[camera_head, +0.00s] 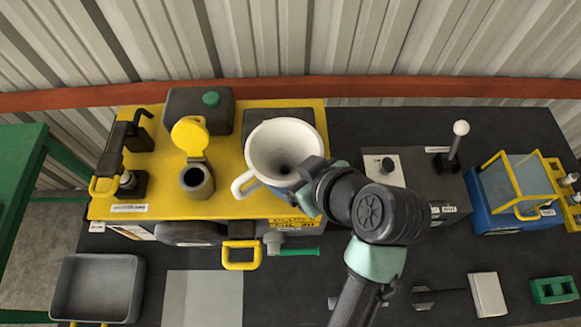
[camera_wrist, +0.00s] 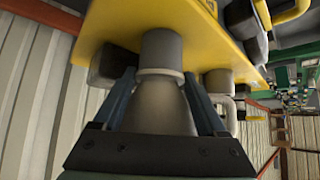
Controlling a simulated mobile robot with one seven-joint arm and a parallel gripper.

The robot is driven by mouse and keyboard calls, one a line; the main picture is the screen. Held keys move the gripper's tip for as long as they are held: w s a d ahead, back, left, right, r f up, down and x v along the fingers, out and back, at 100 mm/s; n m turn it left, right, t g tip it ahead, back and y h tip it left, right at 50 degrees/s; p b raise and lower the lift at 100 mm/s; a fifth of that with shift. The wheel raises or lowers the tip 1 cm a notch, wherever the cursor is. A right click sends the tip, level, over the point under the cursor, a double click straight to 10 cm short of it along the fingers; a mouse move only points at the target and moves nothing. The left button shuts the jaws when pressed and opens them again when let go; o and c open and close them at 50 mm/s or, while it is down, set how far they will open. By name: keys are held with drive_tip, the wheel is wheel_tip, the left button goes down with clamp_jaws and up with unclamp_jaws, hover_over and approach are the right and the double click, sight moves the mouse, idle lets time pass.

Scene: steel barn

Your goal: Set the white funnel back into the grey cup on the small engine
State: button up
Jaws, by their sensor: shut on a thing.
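The white funnel (camera_head: 284,135) is in my gripper (camera_head: 308,188), over the right part of the small engine's yellow deck (camera_head: 150,190). Its wide mouth faces up and its handle points left. The wrist view shows the funnel (camera_wrist: 160,110) between both fingers of my gripper (camera_wrist: 160,80), with its narrow end toward the deck. The grey cup (camera_head: 196,182) stands on the deck to the left of the funnel. Its yellow lid (camera_head: 189,138) is open. The funnel is apart from the cup. The spout's tip is hidden in the head view.
A black bent pipe (camera_head: 130,130) rises at the deck's left. A grey tray (camera_head: 97,287) lies front left. A lever with a white knob (camera_head: 461,128) and a blue-yellow machine (camera_head: 515,190) stand right.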

drive_tip(key=o, duration=1.5)
drive_tip(key=p+v, duration=0.4)
drive_tip(key=v, duration=0.9)
